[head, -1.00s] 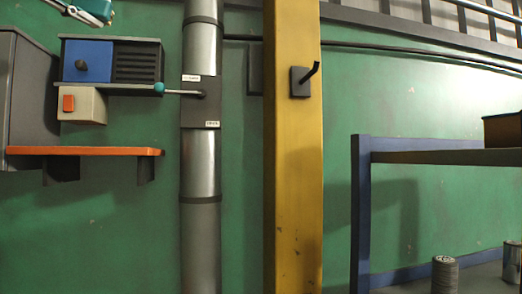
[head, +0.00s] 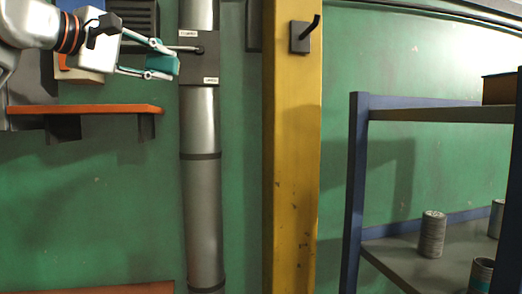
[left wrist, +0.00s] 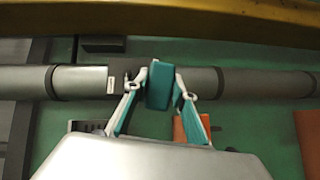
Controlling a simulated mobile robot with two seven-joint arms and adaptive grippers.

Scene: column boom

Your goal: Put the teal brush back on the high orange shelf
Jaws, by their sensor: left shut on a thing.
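The teal brush (head: 164,66) shows as a small teal block between the fingertips of my left gripper (head: 168,61). In the left wrist view the brush (left wrist: 159,86) sits between both fingers of the gripper (left wrist: 161,78), which is shut on it. The high orange shelf (head: 85,109) is on the green wall at left. Part of the shelf (left wrist: 193,128) shows behind one finger in the left wrist view. My right gripper is out of view.
The vertical grey pipe (head: 200,125) has a dark plate and a short rod near the brush. A cream box (head: 88,72) hangs above the shelf. A yellow column (head: 290,150) and blue-framed rack (head: 357,180) stand right. A lower brown-orange ledge (head: 130,288) shows at bottom left.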

